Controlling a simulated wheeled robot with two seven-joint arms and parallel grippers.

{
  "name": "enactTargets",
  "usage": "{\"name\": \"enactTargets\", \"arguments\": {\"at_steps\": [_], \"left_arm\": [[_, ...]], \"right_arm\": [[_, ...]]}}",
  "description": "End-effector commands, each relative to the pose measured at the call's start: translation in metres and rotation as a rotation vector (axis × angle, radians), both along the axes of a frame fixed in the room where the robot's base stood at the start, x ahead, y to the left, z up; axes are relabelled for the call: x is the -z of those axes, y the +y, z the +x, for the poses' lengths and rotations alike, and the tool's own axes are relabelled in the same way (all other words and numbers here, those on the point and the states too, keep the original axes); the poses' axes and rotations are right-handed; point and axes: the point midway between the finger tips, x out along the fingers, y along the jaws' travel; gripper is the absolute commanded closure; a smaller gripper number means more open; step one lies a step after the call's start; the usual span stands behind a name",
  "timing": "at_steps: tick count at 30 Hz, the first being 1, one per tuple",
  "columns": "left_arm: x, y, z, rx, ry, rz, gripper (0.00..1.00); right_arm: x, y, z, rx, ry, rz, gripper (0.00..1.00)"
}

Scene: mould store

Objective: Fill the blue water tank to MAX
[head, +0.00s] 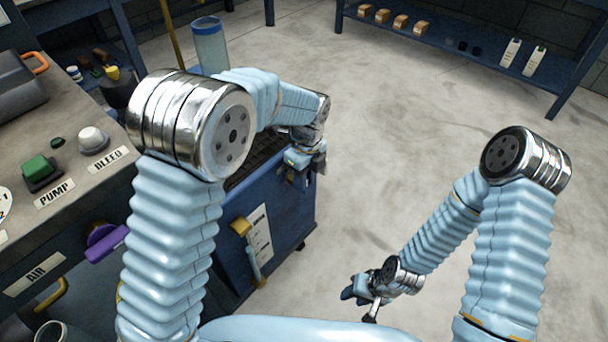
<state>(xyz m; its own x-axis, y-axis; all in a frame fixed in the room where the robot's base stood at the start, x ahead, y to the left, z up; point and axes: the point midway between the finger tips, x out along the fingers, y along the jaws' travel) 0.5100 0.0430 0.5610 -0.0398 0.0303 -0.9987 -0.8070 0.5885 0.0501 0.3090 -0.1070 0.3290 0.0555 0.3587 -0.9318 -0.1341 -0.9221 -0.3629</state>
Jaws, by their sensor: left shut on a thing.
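The blue water tank (285,212) looks to be the blue wheeled box in the middle. Its front has a white label strip (260,233), a pale tube (253,263) and a yellow fitting (241,226). No MAX mark or water level is legible. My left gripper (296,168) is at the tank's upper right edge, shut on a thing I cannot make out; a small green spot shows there. My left arm hides part of the tank's top. My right gripper (359,299) is low over the floor, right of the tank, apparently open and empty.
A grey bench on the left has a green PUMP button (38,170), a white BLEED knob (93,139) and a purple handle (107,240). A clear blue-rimmed cylinder (210,46) stands behind my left arm. A shelf (470,55) is far right. Floor between is clear.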

Motion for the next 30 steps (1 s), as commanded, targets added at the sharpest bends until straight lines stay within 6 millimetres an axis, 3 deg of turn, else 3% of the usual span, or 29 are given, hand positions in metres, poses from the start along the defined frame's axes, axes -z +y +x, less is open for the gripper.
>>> {"name": "enactTargets", "arguments": {"at_steps": [1, 4, 12, 24, 25, 27, 30], "left_arm": [[-0.008, -0.001, 0.002, 0.0, 0.031, 0.022, 1.0], [-0.006, -0.003, 0.005, -0.001, 0.129, 0.091, 1.0], [0.003, -0.006, 0.009, -0.001, 0.312, 0.227, 1.0], [0.003, -0.006, 0.009, -0.002, 0.341, 0.247, 1.0], [0.003, -0.006, 0.009, -0.002, 0.341, 0.247, 0.73], [0.003, -0.006, 0.009, -0.002, 0.341, 0.247, 0.62], [0.003, -0.006, 0.009, -0.002, 0.341, 0.247, 0.61]], "right_arm": [[-0.019, 0.0, 0.0, -0.002, -0.001, 0.001, 0.61], [-0.037, 0.001, 0.0, -0.004, -0.001, 0.003, 0.61], [-0.03, 0.001, 0.0, -0.006, 0.001, 0.003, 0.61], [-0.03, 0.001, 0.0, -0.006, 0.001, 0.003, 0.61], [-0.03, 0.001, 0.0, -0.006, 0.001, 0.003, 0.61], [-0.03, 0.001, 0.0, -0.006, 0.001, 0.003, 0.61], [-0.03, 0.001, 0.0, -0.006, 0.0, 0.004, 0.61]]}}
